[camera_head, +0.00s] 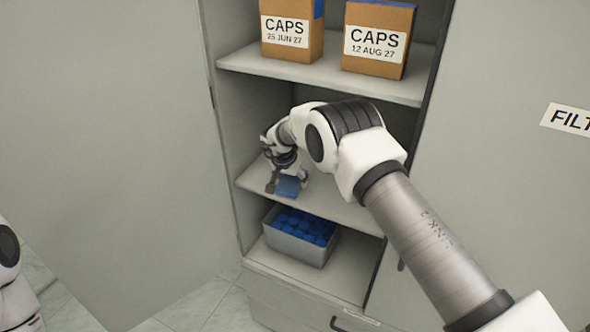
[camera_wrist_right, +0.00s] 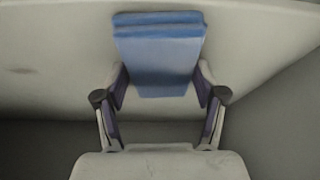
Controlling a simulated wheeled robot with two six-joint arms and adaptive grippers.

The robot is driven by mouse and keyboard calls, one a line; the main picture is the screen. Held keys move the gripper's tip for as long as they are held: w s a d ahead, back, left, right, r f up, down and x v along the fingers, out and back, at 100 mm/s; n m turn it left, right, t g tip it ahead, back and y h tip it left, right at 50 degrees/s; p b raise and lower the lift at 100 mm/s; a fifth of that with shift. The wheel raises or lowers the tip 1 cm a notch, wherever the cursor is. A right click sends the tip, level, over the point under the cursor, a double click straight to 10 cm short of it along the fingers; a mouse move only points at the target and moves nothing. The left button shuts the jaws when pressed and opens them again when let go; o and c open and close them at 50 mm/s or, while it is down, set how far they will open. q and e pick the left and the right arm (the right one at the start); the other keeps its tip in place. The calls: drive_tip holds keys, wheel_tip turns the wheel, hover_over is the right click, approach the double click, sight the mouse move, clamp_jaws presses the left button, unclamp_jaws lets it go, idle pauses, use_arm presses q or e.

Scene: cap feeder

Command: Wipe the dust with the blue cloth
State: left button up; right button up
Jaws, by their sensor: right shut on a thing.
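The blue cloth (camera_head: 289,187) is at the middle shelf of the open cabinet, at the tips of my right gripper (camera_head: 286,181). In the right wrist view the cloth (camera_wrist_right: 160,50) is a folded blue pad between the two fingers. My right gripper (camera_wrist_right: 160,88) is shut on it. The cloth is over the pale shelf surface; I cannot tell whether it touches it. A faint brownish smudge (camera_wrist_right: 20,70) shows on that surface at the left, perhaps dust. My left gripper is out of view; only part of my left arm shows at the lower left.
Two brown CAPS boxes, one left (camera_head: 292,30) and one right (camera_head: 378,40), stand on the upper shelf (camera_head: 320,75). A grey bin (camera_head: 297,247) of blue caps stands below the middle shelf (camera_head: 340,207). Cabinet walls close in the sides.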

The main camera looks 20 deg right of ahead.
drive_tip(key=shift+s+a, duration=0.2)
drive_tip(key=shift+w+d+r+p, duration=0.1)
drive_tip(key=shift+r+p, duration=0.2)
wheel_tip(320, 180, up, 6)
drive_tip(key=p, duration=0.4)
drive_tip(key=shift+f+p, duration=0.2)
drive_tip(key=shift+p, duration=0.1)
drive_tip(key=shift+f, duration=0.1)
drive_tip(key=shift+r, duration=1.55)
